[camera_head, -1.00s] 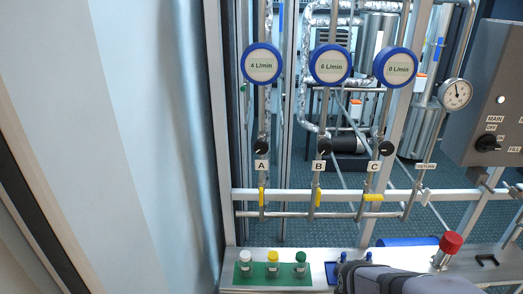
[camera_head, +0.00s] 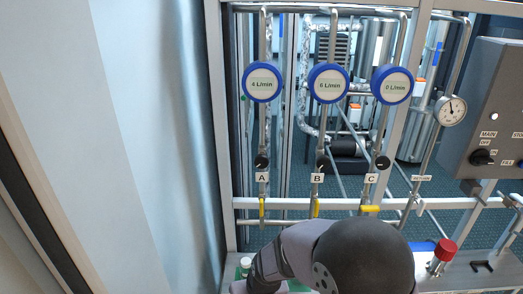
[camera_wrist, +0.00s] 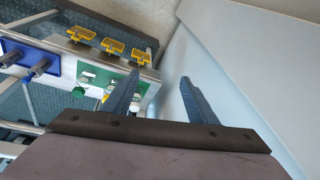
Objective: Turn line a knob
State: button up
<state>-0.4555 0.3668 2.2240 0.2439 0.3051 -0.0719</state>
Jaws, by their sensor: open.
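The line A knob (camera_head: 262,162) is a small black round knob on the leftmost vertical pipe, just above the label A (camera_head: 262,177). The blue-rimmed line A flow gauge (camera_head: 263,82) is above it; its digit is too small to read surely. I cannot make out the knob in the wrist view. My gripper (camera_wrist: 160,75) is open, with two blue-grey fingers apart and nothing between them. In the head view my arm covers the lower middle, and the gripper end is low at the left, below the knob and apart from it; its fingers do not show clearly there.
Similar knobs stand on lines B (camera_head: 323,163) and C (camera_head: 382,162). Yellow valve handles (camera_wrist: 113,46) sit below. A green vial rack (camera_wrist: 98,77) and blue holder (camera_wrist: 28,58) are near my gripper. A pale panel (camera_wrist: 240,60) borders the right of the wrist view.

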aim_at(261, 163)
jog(key=w+a+r+t+y, duration=0.1)
jog(key=w+a+r+t, duration=0.1)
jog(key=w, duration=0.4)
jog(key=w+a+r+t, duration=0.2)
jog(key=w+r+t, duration=0.1)
jog(key=w, duration=0.2)
jog(key=w+d+r+t+h, duration=0.1)
jog(key=w+d+r+t, duration=0.1)
jog(key=r, duration=0.5)
jog(key=w+d+r+t+h, duration=0.1)
jog(key=w+r+t, duration=0.4)
jog(key=w+r, duration=0.2)
jog(key=w+d+r+m+t+h, duration=0.1)
jog(key=w+d+r+t, duration=0.1)
jog(key=w+r, duration=0.3)
jog(key=shift+d+r+t, duration=0.2)
jog(key=shift+r+t, duration=0.2)
jog(key=shift+r, duration=0.2)
jog(key=shift+d+r+t, duration=0.15)
jog(key=shift+r+t, duration=0.25)
jog(key=shift+r, duration=0.2)
jog(key=shift+d+r, duration=0.1)
jog(key=shift+r, duration=0.25)
jog(key=shift+w+p, duration=1.75)
jog(key=shift+w, duration=1.9)
